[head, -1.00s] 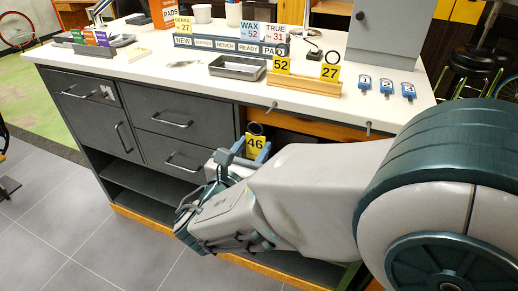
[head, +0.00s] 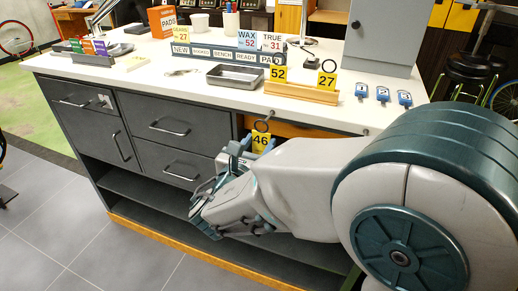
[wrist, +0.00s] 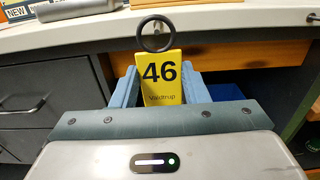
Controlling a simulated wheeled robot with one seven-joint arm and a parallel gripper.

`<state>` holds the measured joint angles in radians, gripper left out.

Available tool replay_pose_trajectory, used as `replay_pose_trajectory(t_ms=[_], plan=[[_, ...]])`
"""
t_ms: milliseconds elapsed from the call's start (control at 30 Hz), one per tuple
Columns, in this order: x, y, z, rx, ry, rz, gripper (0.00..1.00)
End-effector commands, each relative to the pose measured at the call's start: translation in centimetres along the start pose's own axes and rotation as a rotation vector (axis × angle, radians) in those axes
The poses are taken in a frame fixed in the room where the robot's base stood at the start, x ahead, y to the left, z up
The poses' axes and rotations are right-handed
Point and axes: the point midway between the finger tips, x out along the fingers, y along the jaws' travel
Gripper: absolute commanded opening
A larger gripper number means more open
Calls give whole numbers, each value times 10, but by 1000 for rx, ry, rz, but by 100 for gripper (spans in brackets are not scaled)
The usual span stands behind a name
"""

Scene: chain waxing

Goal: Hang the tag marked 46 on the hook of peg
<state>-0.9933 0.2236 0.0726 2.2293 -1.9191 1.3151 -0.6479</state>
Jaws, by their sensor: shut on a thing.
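The yellow tag marked 46 (wrist: 160,84) stands upright between my gripper's blue fingers in the wrist view, its black ring (wrist: 154,33) on top. In the head view the tag (head: 261,142) and its ring sit just below the counter's front edge. My gripper (head: 245,146) is shut on the tag. A small metal peg (head: 271,111) juts from the counter edge just above the ring; I cannot tell whether they touch. Another peg (head: 365,131) is farther right, and a peg tip shows at the wrist view's right edge (wrist: 313,18).
Tags 52 (head: 278,74) and 27 (head: 326,81) stand in a wooden rack (head: 300,93) on the white counter. A grey tray (head: 236,77), blue fobs (head: 382,94) and a grey cabinet (head: 383,35) are also there. Dark drawers (head: 175,128) lie left below.

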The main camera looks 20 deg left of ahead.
Motion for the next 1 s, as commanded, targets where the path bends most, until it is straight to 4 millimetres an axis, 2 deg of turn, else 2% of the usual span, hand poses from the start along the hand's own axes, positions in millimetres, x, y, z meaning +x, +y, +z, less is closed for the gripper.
replay_pose_trajectory(t_ms=[767, 1000], plan=[[39, 0, -2, 1, 0, -1, 20], [48, 0, -9, 0, 0, -1, 20]])
